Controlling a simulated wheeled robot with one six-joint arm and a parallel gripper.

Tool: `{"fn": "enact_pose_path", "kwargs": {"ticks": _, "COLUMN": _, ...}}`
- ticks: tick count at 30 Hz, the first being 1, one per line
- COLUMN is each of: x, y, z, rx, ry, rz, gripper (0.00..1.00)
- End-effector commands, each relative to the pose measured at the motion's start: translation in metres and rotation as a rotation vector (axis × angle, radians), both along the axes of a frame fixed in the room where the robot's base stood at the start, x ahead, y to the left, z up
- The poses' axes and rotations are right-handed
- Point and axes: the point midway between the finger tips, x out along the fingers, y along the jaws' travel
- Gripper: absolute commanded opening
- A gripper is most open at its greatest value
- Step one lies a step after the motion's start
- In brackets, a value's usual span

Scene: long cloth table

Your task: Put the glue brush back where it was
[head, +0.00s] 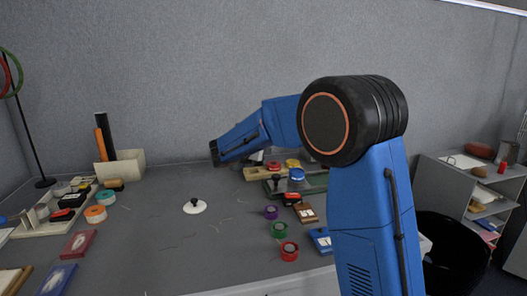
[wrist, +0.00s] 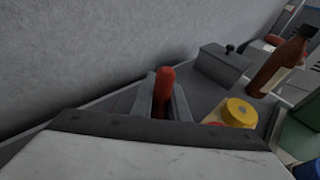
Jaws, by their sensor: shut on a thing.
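In the wrist view, a red, round-ended handle (wrist: 164,84) stands between the two grey fingers of my gripper (wrist: 163,98). It looks like the glue brush. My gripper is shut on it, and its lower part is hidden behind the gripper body. In the head view my arm reaches left over the back of the table, and its fingers and the held brush cannot be made out there.
A brown bottle (wrist: 278,66), a grey box (wrist: 221,66) and a yellow-lidded jar (wrist: 238,112) show right of the fingers. In the head view, a white disc with a black knob (head: 195,207) lies mid-table. Coloured rolls (head: 279,229) lie right, a cream holder (head: 120,170) left.

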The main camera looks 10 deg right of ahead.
Motion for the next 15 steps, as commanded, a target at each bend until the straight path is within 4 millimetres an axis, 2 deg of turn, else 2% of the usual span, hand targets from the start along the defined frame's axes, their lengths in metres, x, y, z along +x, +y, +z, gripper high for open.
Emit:
{"fn": "enact_pose_path", "kwargs": {"ticks": 9, "x": 0.0000, "y": 0.0000, "z": -0.0016, "rx": 0.001, "ry": -0.001, "rz": 0.000, "gripper": 0.00}}
{"fn": "enact_pose_path", "kwargs": {"ticks": 10, "x": 0.0000, "y": 0.0000, "z": -0.0019, "rx": 0.001, "ry": -0.001, "rz": 0.000, "gripper": 0.17}}
{"fn": "enact_pose_path", "kwargs": {"ticks": 12, "x": 0.0000, "y": 0.0000, "z": -0.0015, "rx": 0.001, "ry": -0.001, "rz": 0.000, "gripper": 0.33}}
{"fn": "enact_pose_path", "kwargs": {"ticks": 15, "x": 0.0000, "y": 0.0000, "z": -0.0014, "rx": 0.001, "ry": -0.001, "rz": 0.000, "gripper": 0.33}}
